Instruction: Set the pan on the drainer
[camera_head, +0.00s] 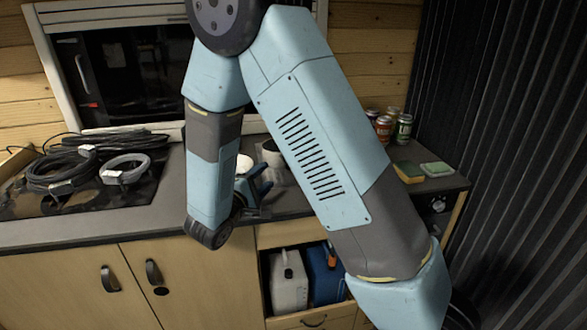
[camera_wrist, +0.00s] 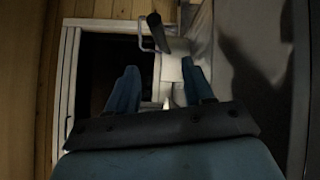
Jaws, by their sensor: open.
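My gripper (camera_head: 258,190) is low over the worktop, behind my forearm in the head view. In the wrist view my gripper (camera_wrist: 160,85) shows two blue fingers spread apart with nothing clamped between them. A pale rounded thing (camera_head: 244,164) shows just beyond the fingers, partly hidden; I cannot tell if it is the pan. In the wrist view a dark handle-like piece (camera_wrist: 156,28) stands beyond the fingertips, near a pale surface. I cannot make out the drainer; my arm covers much of the worktop.
Coiled black and grey cables (camera_head: 85,170) lie on the dark hob at left. White (camera_head: 288,280) and blue (camera_head: 325,275) canisters sit in the open compartment below. A ribbed dark wall (camera_head: 510,150) bounds the right.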

